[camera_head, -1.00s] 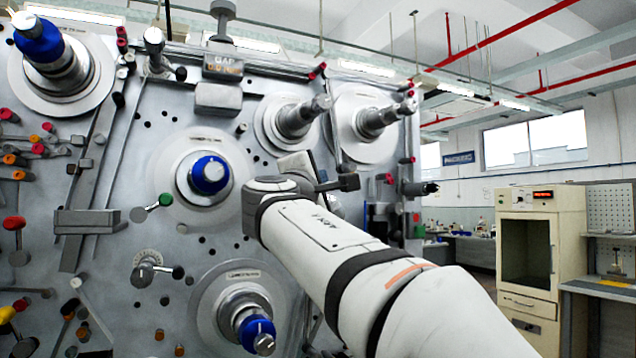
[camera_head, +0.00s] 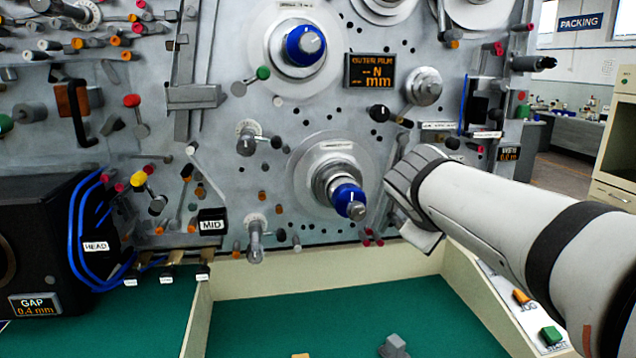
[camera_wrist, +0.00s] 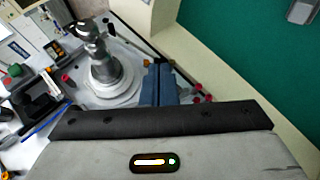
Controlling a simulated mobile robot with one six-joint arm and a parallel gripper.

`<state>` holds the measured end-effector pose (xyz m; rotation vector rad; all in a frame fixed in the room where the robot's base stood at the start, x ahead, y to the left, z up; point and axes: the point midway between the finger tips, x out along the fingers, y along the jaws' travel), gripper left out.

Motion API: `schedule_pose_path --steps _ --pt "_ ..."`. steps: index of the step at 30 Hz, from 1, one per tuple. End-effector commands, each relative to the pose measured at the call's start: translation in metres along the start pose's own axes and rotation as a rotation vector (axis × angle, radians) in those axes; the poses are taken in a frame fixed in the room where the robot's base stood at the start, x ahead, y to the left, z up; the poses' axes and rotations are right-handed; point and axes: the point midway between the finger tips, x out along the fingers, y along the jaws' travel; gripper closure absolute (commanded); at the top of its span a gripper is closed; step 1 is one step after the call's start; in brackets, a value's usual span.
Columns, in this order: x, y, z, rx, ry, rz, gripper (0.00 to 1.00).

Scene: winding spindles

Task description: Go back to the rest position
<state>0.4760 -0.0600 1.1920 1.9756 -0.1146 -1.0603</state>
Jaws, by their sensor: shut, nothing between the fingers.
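My arm comes in from the right in the head view and ends at a grey wrist close to the panel, right of the lower blue-capped spindle (camera_head: 348,196). The fingers are not clear in that view. In the wrist view my gripper (camera_wrist: 160,84) shows as two blue-grey fingers, shut together with nothing between them. A bare metal spindle on a pale round flange (camera_wrist: 102,78) stands just left of the fingers, and I see no contact. The upper blue-capped spindle (camera_head: 304,45) sits higher on the panel, away from my arm.
The grey machine panel (camera_head: 225,150) is crowded with knobs, levers and rollers. A cream-walled bay with a green floor (camera_head: 300,318) lies below, with a grey block (camera_head: 394,346) on it. A black box (camera_head: 40,240) with blue cables stands left. A button panel (camera_head: 522,306) is lower right.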

Motion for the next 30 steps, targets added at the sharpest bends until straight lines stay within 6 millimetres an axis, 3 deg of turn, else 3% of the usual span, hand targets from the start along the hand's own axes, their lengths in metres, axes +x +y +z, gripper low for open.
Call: schedule_pose_path --steps 3,6,9,12,17,30 --pt "-0.001 -0.07 0.052 0.204 -0.101 -0.235 1.0" --pt "-0.007 -0.125 0.086 0.369 -0.187 -0.399 1.0" --pt "-0.017 -0.167 0.109 0.502 -0.261 -0.52 1.0" --pt "-0.025 -0.194 0.122 0.591 -0.311 -0.594 1.0" --pt "-0.03 -0.21 0.129 0.643 -0.341 -0.637 1.0" --pt "-0.029 -0.21 0.129 0.645 -0.341 -0.639 1.0"
